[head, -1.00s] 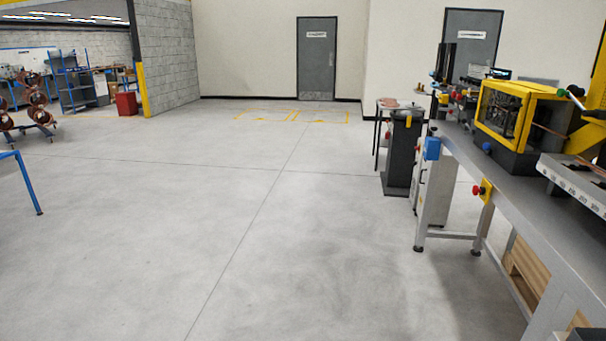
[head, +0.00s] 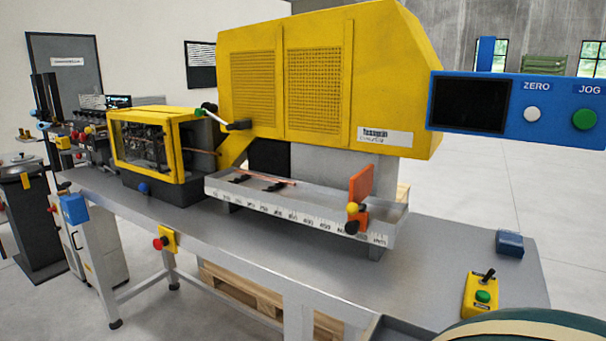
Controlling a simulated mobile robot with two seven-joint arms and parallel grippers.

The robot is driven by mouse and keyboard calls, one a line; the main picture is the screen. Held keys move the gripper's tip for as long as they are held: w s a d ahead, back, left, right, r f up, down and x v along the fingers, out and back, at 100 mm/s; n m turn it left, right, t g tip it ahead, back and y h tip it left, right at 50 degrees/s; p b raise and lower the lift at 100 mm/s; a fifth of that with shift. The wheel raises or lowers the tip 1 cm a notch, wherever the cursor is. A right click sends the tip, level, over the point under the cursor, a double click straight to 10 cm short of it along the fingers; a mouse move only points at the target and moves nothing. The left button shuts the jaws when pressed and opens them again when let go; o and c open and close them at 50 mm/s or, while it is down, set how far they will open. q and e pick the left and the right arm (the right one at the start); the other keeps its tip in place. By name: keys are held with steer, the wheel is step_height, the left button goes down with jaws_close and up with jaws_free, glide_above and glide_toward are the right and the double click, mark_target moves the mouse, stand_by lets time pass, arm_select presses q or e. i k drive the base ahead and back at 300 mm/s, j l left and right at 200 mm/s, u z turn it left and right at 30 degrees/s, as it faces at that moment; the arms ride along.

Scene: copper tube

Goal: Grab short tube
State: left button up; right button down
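A short copper tube (head: 280,181) lies in the grey measuring tray (head: 300,213) on the front of the long machine bench. It is thin and small in this view, and I cannot tell whether it is one piece or two side by side. Black supports sit under or beside it in the tray. Another thin copper length (head: 203,151) sticks out of the right side of the yellow-framed box toward the tray. Neither of my grippers shows in the head view.
A large yellow machine housing (head: 315,75) stands behind the tray. An orange stop (head: 360,185) stands at the tray's right end. A blue control panel (head: 515,106) juts out at upper right. A yellow button box (head: 481,296) sits on the bench (head: 430,270).

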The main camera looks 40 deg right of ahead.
mark_target(268, 178)
steer(key=i+z, duration=0.25)
steer(key=z, duration=0.15)
steer(key=i+z, duration=0.25)
steer(key=z, duration=0.15)
steer(key=i+j+z, duration=0.1)
steer(key=z, duration=0.25)
steer(key=i+j+z, duration=0.25)
steer(key=z, duration=1.3)
steer(key=i+j, duration=0.05)
